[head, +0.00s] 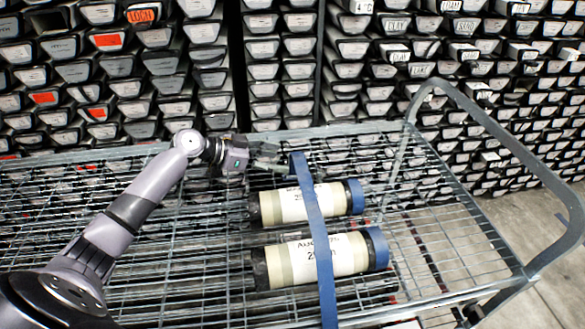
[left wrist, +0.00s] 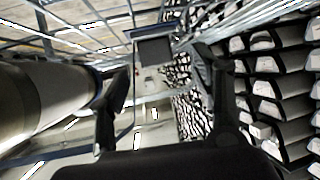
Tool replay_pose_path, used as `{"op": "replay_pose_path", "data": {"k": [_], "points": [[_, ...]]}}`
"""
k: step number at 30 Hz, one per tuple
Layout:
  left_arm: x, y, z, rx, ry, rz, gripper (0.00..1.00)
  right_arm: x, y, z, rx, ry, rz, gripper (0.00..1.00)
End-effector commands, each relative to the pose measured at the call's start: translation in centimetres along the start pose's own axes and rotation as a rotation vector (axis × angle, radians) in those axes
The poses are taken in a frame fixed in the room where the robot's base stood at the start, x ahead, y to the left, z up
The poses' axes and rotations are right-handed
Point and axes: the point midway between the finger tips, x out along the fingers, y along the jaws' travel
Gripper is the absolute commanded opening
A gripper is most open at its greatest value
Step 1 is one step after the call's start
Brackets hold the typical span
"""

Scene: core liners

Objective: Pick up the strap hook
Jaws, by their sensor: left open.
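A blue strap (head: 316,235) runs over two core liners on the wire-mesh cart, and its upper end stands at the cart's far side. The strap hook cannot be made out clearly in the head view. My left gripper (head: 272,157) is just left of the strap's upper end, pointing right. It is open and empty, with its fingers spread in the left wrist view (left wrist: 165,80). My right gripper is not in view.
The upper core liner (head: 305,204) and lower core liner (head: 322,259) have white labels and blue caps. The cart (head: 455,250) has a raised handle (head: 510,140) at right. Racks of stacked core trays (head: 270,70) stand close behind.

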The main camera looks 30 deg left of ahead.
Motion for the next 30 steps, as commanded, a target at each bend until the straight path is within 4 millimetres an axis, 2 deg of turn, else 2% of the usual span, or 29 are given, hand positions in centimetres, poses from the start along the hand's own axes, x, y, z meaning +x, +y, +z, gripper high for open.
{"op": "replay_pose_path", "data": {"k": [5,9,13,22,30], "points": [[1.4,0.2,-0.3,-0.001,0.002,0.001,0.59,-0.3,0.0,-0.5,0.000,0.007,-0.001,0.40],[3.6,0.4,-0.6,-0.001,0.002,0.001,0.59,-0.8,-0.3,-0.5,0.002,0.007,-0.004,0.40],[5.1,0.4,-0.2,-0.001,0.000,0.000,0.59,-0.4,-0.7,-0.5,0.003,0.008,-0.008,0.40],[5.4,0.4,-0.2,-0.001,-0.001,0.000,0.58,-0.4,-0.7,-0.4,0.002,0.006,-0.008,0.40],[5.4,0.4,-0.2,-0.001,-0.001,0.000,0.40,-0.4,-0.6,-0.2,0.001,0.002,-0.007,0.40]]}}
